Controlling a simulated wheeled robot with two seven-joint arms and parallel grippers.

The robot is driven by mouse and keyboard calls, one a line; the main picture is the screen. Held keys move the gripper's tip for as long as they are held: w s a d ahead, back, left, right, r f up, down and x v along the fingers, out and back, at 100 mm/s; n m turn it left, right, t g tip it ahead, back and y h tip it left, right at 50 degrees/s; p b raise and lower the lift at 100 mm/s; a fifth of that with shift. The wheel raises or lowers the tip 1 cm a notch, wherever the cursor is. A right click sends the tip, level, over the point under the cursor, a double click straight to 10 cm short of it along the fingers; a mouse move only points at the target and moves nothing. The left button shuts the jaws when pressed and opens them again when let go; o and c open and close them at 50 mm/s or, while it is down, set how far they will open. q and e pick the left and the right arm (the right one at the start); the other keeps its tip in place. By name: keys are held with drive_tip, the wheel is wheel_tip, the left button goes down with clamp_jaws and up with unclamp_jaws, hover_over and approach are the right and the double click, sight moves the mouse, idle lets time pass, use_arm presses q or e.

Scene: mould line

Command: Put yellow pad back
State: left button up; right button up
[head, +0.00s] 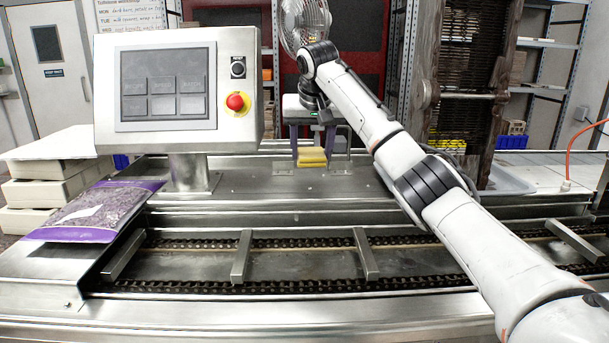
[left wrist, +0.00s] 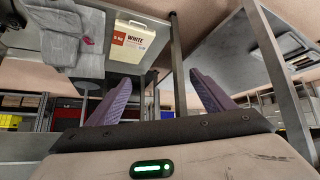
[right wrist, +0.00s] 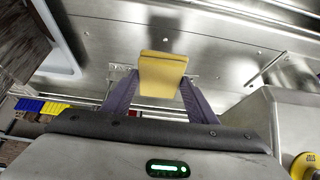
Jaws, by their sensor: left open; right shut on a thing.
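The yellow pad (head: 312,157) is between the fingers of my right gripper (head: 312,150), at the back of the steel machine top. In the right wrist view the pad (right wrist: 162,72) sits between the two purple fingertips of the right gripper (right wrist: 160,88), which is shut on it. The pad is close to the steel surface; I cannot tell whether it touches. A small metal bracket (head: 341,163) stands just right of it. My left gripper (left wrist: 160,95) is open and empty in the left wrist view, and is not seen in the head view.
A control panel (head: 105,85) with a red button (head: 237,102) stands left of the right gripper. A conveyor with chains and metal bars (head: 242,257) runs across the front. A purple bag (head: 100,211) lies at the left. A white tray (head: 508,181) is at the right.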

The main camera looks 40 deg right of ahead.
wheel_tip(320, 180, down, 2)
drive_tip(key=shift+s+f, duration=0.1)
drive_tip(key=shift+f, duration=0.1)
wheel_tip(320, 180, down, 4)
drive_tip(key=shift+r, duration=0.15)
drive_tip(key=shift+f, duration=0.2)
drive_tip(key=o, duration=0.9)
use_arm(q)
drive_tip(key=shift+w+d+r, duration=0.1)
drive_tip(key=shift+w+r, duration=0.05)
drive_tip(key=shift+r, duration=0.05)
